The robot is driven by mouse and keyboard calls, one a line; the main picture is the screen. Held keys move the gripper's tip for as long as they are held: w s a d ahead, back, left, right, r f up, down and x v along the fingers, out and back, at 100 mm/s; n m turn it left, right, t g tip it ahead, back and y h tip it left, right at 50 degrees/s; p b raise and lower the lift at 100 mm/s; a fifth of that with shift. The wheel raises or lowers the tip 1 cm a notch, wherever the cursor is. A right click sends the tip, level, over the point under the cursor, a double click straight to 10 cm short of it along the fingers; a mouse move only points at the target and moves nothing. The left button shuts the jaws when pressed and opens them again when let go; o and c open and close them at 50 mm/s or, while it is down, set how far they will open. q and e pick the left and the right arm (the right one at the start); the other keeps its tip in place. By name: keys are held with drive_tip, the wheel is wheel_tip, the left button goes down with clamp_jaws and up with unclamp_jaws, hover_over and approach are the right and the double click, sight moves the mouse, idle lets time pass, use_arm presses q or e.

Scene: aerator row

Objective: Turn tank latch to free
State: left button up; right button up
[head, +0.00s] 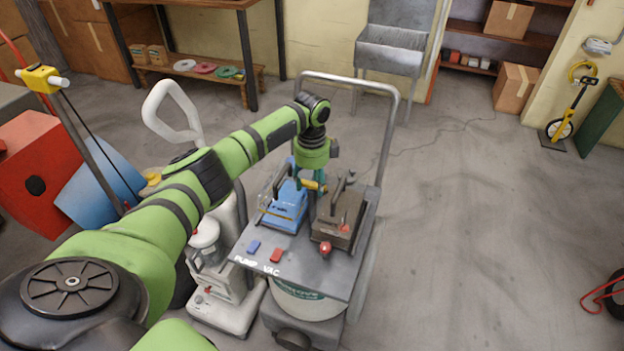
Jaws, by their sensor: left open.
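My left gripper (310,187) points down over the top of the grey cart (318,257), its teal fingers apart. A small yellow bar (315,186) shows by the fingers; I cannot tell whether they touch it or whether it is the tank latch. Under the fingers stand a blue box-shaped unit (285,208) on the left and a dark brown unit (340,218) on the right. A pale tank (308,304) with a green label sits below the cart top. No latch on it can be made out. My right gripper is not in view.
A blue switch (253,246) and a red switch (276,255) lie at the cart's front edge, by the words PUMP VAC. A red knob (325,248) is near them. A white upright machine (225,285) stands close on the left.

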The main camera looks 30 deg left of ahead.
use_arm(q)
drive_tip(key=c, duration=1)
clamp_jaws()
drive_tip(key=n+p, duration=0.1)
drive_tip(key=p, duration=0.1)
drive_tip(key=n+p, duration=0.1)
drive_tip(key=n, duration=0.1)
drive_tip(key=shift+d+r+n+p, duration=0.15)
drive_tip(key=shift+n+p, duration=0.15)
drive_tip(key=shift+p, duration=0.05)
drive_tip(key=n+p, duration=0.3)
drive_tip(key=n, duration=0.1)
drive_tip(key=shift+w+d+n, duration=0.1)
drive_tip(key=shift+n, duration=0.2)
drive_tip(key=n+p, duration=0.2)
drive_tip(key=n, duration=0.3)
drive_tip(key=shift+w, duration=0.15)
drive_tip(key=n+p, duration=0.1)
drive_tip(key=n, duration=0.3)
drive_tip(key=shift+w+n, duration=0.1)
drive_tip(key=shift+n, duration=0.2)
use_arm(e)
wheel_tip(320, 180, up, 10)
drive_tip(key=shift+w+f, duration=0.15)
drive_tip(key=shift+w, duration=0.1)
use_arm(q)
drive_tip(key=shift+n, duration=0.3)
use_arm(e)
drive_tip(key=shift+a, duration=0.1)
